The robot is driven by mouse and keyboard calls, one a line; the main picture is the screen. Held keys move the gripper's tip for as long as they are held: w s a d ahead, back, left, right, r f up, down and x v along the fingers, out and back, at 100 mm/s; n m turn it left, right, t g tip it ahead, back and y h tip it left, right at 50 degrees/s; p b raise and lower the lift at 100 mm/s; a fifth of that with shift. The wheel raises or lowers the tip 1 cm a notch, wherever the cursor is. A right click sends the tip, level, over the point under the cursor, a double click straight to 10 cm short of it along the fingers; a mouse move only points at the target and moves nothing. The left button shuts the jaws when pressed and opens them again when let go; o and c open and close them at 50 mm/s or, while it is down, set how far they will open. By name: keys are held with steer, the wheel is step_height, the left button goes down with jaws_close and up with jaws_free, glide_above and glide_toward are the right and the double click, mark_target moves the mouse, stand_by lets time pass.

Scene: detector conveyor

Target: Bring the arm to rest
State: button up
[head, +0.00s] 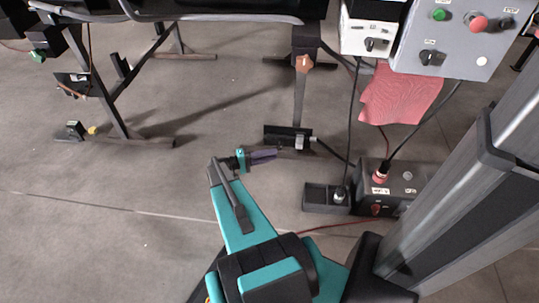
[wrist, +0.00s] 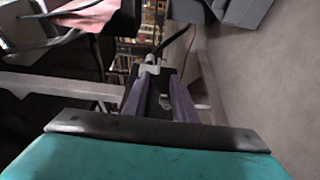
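My arm reaches up from the bottom of the head view, and my gripper (head: 268,155) is low over the floor. Its purple fingers point right, toward a small black bracket with a metal part (head: 298,140) at the foot of a conveyor leg. In the wrist view my gripper (wrist: 158,82) has its two fingers apart with a gap between them. The bracket's metal part (wrist: 151,68) shows beyond and between the fingertips. I see nothing held. Whether the fingers touch the bracket cannot be told.
The conveyor frame leg (head: 300,95) stands just beyond my gripper. A black floor box (head: 392,183) with a red plug and a small tray (head: 318,198) are at right, with cables. A control panel (head: 455,40) and red cloth (head: 400,97) are above.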

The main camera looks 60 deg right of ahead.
steer(key=w+a+r+n+t+p, duration=0.1)
steer(key=w+a+r+p, duration=0.25)
steer(key=a+p, duration=0.2)
steer(key=w+a+r+n+t+h+p, duration=0.1)
steer(key=w+a+r+n+t+p, duration=0.1)
steer(key=a+r+p, duration=0.35)
steer(key=w+a+r+n+t+p, duration=0.1)
steer(key=w+a+r+p, duration=0.2)
steer(key=a+p, duration=0.3)
steer(key=s+a+r+n+t+y+p, duration=0.1)
steer(key=s+a+y+p, duration=0.3)
steer(key=a, duration=0.9)
steer(key=s+a+r+n+t+y+p, duration=0.1)
steer(key=s+a+r+n+y+p, duration=0.1)
steer(key=a, duration=1.2)
steer(key=s+a+r+n+t+y+p, duration=0.1)
steer(key=s+a+r+n+y+p, duration=0.1)
steer(key=s+a+y+p, duration=0.5)
steer(key=a+p, duration=0.1)
steer(key=a, duration=0.5)
steer(key=shift+a+r+t+y, duration=0.15)
steer(key=shift+r+t+y, duration=0.15)
steer(key=shift+r, duration=0.1)
